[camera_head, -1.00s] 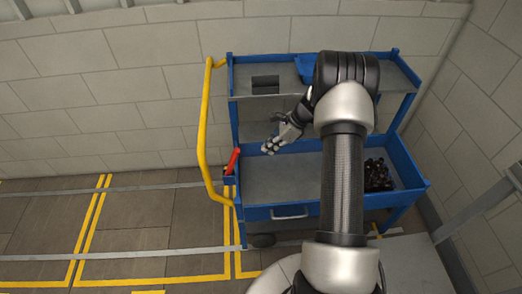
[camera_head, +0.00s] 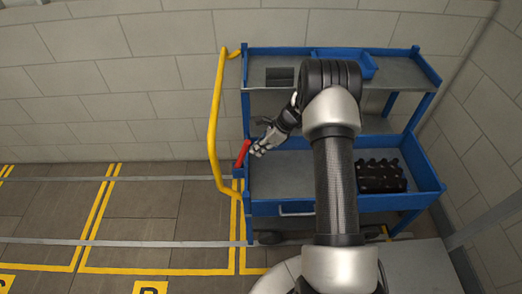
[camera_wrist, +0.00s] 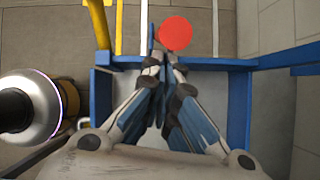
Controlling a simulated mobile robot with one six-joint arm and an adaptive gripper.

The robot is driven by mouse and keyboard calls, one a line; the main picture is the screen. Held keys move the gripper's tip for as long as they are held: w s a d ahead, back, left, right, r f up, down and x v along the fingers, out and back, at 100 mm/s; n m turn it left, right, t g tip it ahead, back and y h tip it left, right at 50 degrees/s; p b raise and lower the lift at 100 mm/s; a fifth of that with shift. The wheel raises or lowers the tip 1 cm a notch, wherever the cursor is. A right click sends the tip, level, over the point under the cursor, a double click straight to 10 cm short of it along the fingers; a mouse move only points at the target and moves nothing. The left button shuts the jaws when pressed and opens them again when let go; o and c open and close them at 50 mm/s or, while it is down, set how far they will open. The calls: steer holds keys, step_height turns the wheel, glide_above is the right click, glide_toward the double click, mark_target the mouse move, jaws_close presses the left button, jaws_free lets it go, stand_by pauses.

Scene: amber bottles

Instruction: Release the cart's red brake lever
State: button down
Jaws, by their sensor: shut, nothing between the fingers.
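The red brake lever (camera_head: 242,154) stands at the left end of the blue cart (camera_head: 283,208), its top leaning slightly right, beside the yellow handle. In the wrist view its round red end (camera_wrist: 175,33) shows just beyond my fingertips. My gripper (camera_head: 257,151) is shut and empty, just right of the lever in the head view. In the wrist view my gripper (camera_wrist: 163,62) has its fingertips close together above the cart's blue edge. I cannot tell whether they touch the lever.
The yellow handle (camera_head: 214,120) rises left of the lever. Dark bottles (camera_head: 380,176) stand in the lower tray at right. A blue bin (camera_head: 345,61) and a dark box (camera_head: 280,76) are on the upper shelf. The floor left of the cart is clear.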

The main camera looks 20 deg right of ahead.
mark_target(242, 152)
steer(key=shift+w+a+r+h+p, duration=0.2)
steer(key=shift+a+r+h+p, duration=0.25)
steer(key=shift+p, duration=0.45)
steer(key=shift+a, duration=0.1)
steer(key=shift+g, duration=0.3)
steer(key=a+p, duration=0.1)
steer(key=w+a+r+p, duration=0.1)
steer(key=a, duration=0.1)
steer(key=w+a+r+p, duration=0.1)
steer(key=shift+a, duration=0.3)
steer(key=shift+w+a+p, duration=0.2)
steer(key=shift+w+a, duration=0.15)
steer(key=shift+a, duration=0.4)
steer(key=shift+w+a+p, duration=0.2)
steer(key=shift+w+a, duration=0.1)
steer(key=shift+a, duration=0.45)
